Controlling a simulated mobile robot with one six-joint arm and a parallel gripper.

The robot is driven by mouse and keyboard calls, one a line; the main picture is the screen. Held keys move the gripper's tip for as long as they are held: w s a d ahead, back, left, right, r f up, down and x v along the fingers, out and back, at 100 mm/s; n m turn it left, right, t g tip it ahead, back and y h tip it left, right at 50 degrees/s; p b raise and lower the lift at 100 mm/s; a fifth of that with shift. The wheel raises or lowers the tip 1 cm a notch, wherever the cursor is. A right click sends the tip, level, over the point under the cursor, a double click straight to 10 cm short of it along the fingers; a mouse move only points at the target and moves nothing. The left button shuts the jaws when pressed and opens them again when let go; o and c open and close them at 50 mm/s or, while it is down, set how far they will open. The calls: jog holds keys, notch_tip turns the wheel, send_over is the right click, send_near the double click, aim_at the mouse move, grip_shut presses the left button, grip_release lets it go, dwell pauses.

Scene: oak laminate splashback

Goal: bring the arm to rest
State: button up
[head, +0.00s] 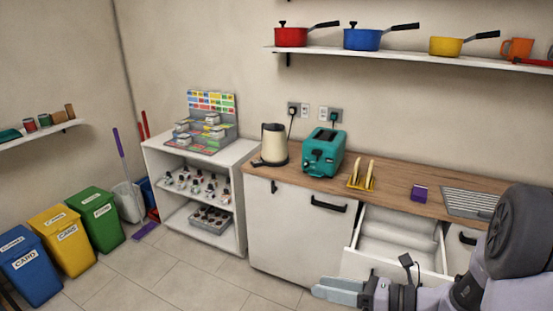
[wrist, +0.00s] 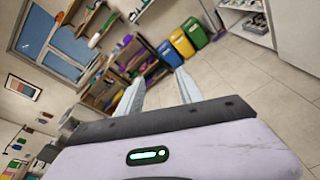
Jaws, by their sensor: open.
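My gripper (head: 338,291) is at the lower right in the head view, in front of the cabinet and low before the open drawer (head: 392,243). In the wrist view its two fingers (wrist: 157,92) stand apart with nothing between them. They point out over the tiled floor and the far side of the room. My arm comes in from the right edge of the head view and hides part of the worktop and the cabinet front.
The wooden worktop (head: 400,187) holds a kettle (head: 273,145), a teal toaster (head: 323,152), a yellow rack (head: 361,180) and a purple box (head: 419,193). White shelves (head: 240,190) stand left of it. Blue, yellow and green bins (head: 66,241) line the left wall.

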jog(key=s+a+r+n+g+h, duration=0.3)
jog(key=s+a+n+h, duration=0.1)
jog(key=s+n, duration=0.35)
jog(key=s+a+r+n+g+h, duration=0.3)
jog(key=s+n, duration=0.4)
jog(key=n, duration=0.2)
jog(key=s+d+r+n+t+h, duration=0.3)
jog(key=r+n+t+h, duration=0.1)
jog(key=n, duration=0.4)
jog(key=shift+s+d+r+t+h, duration=0.15)
jog(key=shift+s+t+h, duration=0.05)
jog(key=shift+t+h, duration=0.2)
